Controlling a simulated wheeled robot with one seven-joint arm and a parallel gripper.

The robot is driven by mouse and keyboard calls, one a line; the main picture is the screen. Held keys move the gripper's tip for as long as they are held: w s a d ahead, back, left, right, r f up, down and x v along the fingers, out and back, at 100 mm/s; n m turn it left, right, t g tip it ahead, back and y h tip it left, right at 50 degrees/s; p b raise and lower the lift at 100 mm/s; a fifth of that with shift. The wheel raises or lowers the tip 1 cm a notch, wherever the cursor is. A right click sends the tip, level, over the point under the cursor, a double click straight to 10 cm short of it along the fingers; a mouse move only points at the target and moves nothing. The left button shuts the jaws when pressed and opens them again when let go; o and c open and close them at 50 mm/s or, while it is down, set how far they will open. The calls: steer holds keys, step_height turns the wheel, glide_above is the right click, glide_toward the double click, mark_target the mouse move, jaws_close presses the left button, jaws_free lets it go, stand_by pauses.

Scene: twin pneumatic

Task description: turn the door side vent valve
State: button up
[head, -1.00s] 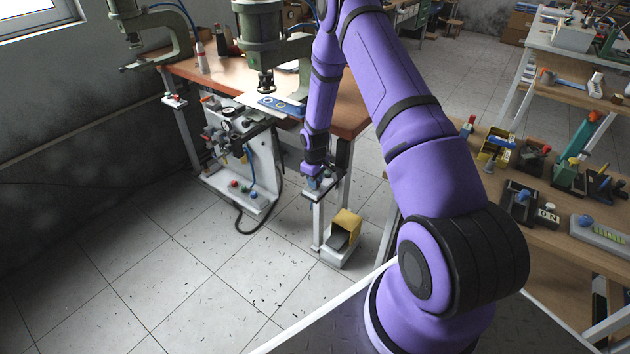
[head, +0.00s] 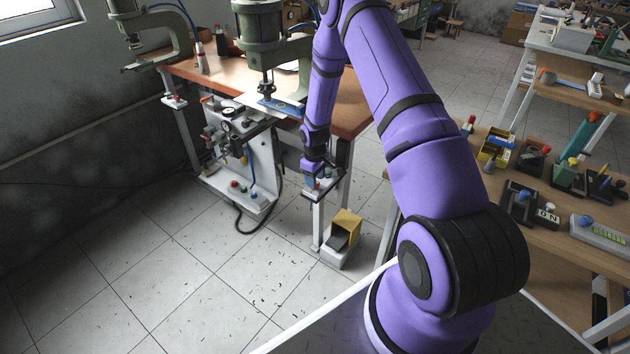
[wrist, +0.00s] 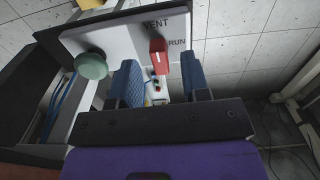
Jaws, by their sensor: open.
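In the wrist view, the vent valve has a red handle (wrist: 159,50) with a white mark, on a pale panel (wrist: 115,43) lettered VENT and RUN. VENT stands above the handle and RUN to its right. My gripper (wrist: 161,68) is open, with one blue-padded finger on each side of the handle in the picture. A gap shows on both sides, and I cannot tell how deep the handle sits between the fingers. In the head view, my gripper (head: 313,179) is at the small control box (head: 328,182) by the table leg; the handle cannot be made out there.
A green round button (wrist: 90,65) sits left of the handle on the panel. A yellow-covered foot pedal (head: 343,232) stands on the floor below. A green press (head: 262,25) stands on the bench, with a white pneumatic panel (head: 262,165) underneath.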

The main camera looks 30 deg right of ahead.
step_height(320, 180, up, 9)
steer(key=shift+r, duration=0.15)
stand_by(0.6)
steer(key=s+a+r+m+t, duration=0.1)
steer(key=s+a+r, duration=0.2)
steer(key=r, duration=0.7)
steer(key=s+a+r, duration=0.2)
steer(key=s+r, duration=0.1)
steer(key=r, duration=0.7)
steer(key=s+a+r+m+t, duration=0.1)
steer(key=s+a+r, duration=0.2)
steer(key=r, duration=0.6)
steer(key=s+a+r+t, duration=0.1)
steer(key=s+r, duration=0.3)
steer(key=s, duration=0.4)
steer(key=s+a+r+m+t, duration=0.1)
steer(key=s+a+r, duration=0.3)
steer(key=s, duration=0.5)
steer(key=s+a+r+m+t, duration=0.1)
steer(key=s+a+r, duration=0.1)
steer(key=s+r, duration=0.3)
steer(key=s, duration=0.3)
steer(key=shift+s+a, duration=0.15)
steer(key=shift+s, duration=0.1)
stand_by(1.2)
